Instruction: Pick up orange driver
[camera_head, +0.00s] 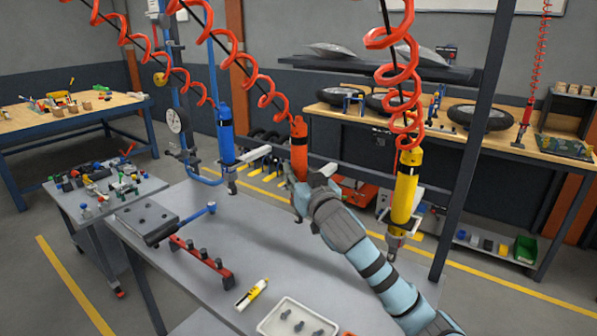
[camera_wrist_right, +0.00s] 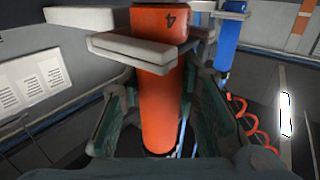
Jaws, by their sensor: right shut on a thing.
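The orange driver (camera_head: 299,150) hangs upright from a red coiled hose above the grey table, between a blue driver (camera_head: 225,135) and a yellow driver (camera_head: 408,187). My right gripper (camera_head: 302,183) reaches it from the lower right and is shut around its body. In the right wrist view the orange driver (camera_wrist_right: 160,90) stands between the two fingers of my right gripper (camera_wrist_right: 158,115), with a mark like a 4 near its top. The blue driver (camera_wrist_right: 229,40) shows behind it. The lower end of the orange driver is partly hidden by my gripper. My left gripper is not in view.
The grey table (camera_head: 240,215) holds a red rack (camera_head: 202,262), a dark plate (camera_head: 146,218), a yellow-and-white tube (camera_head: 251,294) and a white tray (camera_head: 272,325) with bolts. A dark post (camera_head: 472,150) stands right of the yellow driver. Red coiled hoses hang overhead.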

